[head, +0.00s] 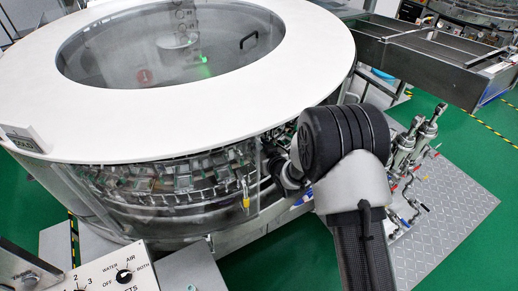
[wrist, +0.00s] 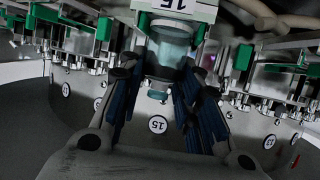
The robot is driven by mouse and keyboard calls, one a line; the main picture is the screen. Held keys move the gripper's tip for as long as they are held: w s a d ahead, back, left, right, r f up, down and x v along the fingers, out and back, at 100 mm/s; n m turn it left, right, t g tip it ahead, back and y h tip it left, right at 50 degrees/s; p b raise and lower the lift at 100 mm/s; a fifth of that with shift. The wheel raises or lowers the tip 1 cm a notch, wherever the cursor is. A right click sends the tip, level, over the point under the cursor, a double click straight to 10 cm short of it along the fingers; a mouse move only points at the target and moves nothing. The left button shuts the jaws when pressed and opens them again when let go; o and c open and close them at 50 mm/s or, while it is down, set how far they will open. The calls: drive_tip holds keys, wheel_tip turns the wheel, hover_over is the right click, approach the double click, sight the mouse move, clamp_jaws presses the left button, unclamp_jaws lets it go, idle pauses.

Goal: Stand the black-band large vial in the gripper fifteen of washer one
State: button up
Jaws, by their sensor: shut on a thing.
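In the wrist view, my gripper (wrist: 157,80) has its two blue-padded fingers on either side of a clear, bluish large vial (wrist: 170,52). The washer's gripper fifteen (wrist: 178,7) carries a white plate marked 15 and lies right at that upper end. Whether its jaws touch the vial, I cannot tell. In the head view, washer one (head: 90,130) is a large round machine with a white ring top. My arm reaches into its right side; my gripper and the vial are hidden there.
Neighbouring washer grippers with green blocks (wrist: 104,28) crowd both sides in the wrist view. A round 15 label (wrist: 158,125) sits on the grey wall below. In the head view, a control panel (head: 105,275) stands at front left and a metal conveyor (head: 430,55) at back right.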

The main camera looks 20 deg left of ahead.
drive_tip(key=shift+r, duration=0.15)
drive_tip(key=shift+f, duration=0.3)
drive_tip(key=o, duration=1)
drive_tip(key=shift+r, duration=0.1)
drive_tip(key=shift+r, duration=0.1)
drive_tip(key=shift+s+d+r, duration=0.2)
drive_tip(key=p+v, duration=0.2)
drive_tip(key=v, duration=0.9)
drive_tip(key=shift+s+d+r, duration=0.1)
drive_tip(key=shift+s+r, duration=0.05)
